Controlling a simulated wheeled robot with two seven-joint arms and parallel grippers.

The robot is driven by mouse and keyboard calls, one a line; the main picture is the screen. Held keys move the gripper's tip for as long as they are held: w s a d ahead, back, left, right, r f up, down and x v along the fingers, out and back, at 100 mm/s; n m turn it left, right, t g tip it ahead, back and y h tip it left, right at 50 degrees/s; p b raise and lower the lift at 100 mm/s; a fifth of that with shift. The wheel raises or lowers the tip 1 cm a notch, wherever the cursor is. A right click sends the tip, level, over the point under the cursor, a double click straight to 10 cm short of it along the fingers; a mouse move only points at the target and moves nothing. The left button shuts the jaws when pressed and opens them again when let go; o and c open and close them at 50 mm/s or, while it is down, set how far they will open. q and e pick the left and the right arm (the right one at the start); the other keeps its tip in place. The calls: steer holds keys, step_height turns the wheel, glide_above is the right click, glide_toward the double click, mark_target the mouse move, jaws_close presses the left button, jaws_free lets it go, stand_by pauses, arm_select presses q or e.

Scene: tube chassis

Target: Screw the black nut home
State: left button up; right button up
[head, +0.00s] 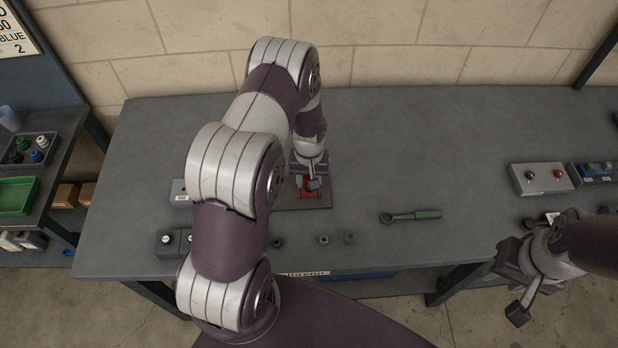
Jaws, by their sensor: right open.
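My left gripper (309,181) points down over a dark plate with a red part (308,193) on the bench. Its fingers are small and partly hidden, so I cannot tell whether they are open or what they touch. Several small dark nut-like pieces lie along the front of the bench: one (277,242) beside my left arm, another (323,239) and a third (349,238) to its right. I cannot tell which piece is the black nut. My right gripper (514,287) is open and empty, off the bench's front edge at the lower right.
A grey box with two knobs (541,178) stands at the right. Small grey boxes (169,243) sit at the left front. A side shelf holds a green tray (14,196). The bench (440,140) is clear at the back.

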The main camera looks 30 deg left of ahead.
arm_select(q)
steer(key=n, duration=1.9)
steer(key=shift+f+b, duration=0.7)
steer(key=shift+f, duration=0.35)
steer(key=shift+r, duration=0.1)
jaws_close()
